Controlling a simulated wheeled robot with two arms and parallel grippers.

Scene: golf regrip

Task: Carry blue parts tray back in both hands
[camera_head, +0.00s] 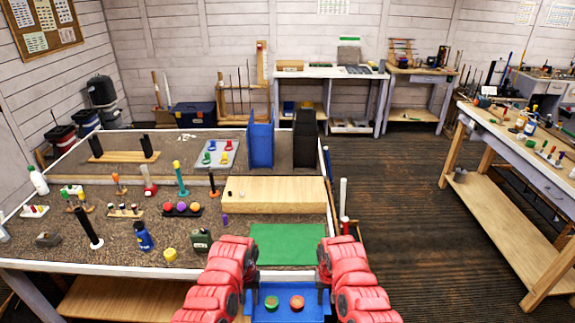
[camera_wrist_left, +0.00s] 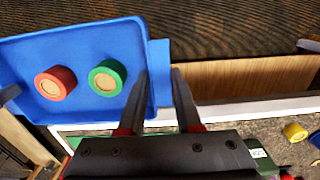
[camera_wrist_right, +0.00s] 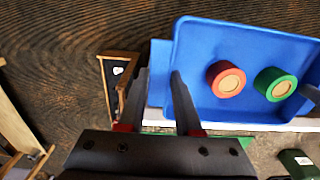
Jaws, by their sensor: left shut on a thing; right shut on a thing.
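The blue tray (camera_head: 284,316) is level at the bottom of the head view, off the workbench's near edge, just in front of the green mat (camera_head: 288,244). It carries a green-rimmed round part (camera_head: 271,303) and a red-rimmed one (camera_head: 297,302), both lying flat inside. My left gripper (camera_wrist_left: 159,88) is shut on the tray's left end tab, with one finger inside the wall. My right gripper (camera_wrist_right: 158,88) is shut on the tab at the right end in the same way. In the head view my arms hide much of both grippers.
The green mat is bare. Beyond it is a wooden block (camera_head: 275,193). A second bench (camera_head: 520,190) is to the right, across open floor (camera_head: 430,240).

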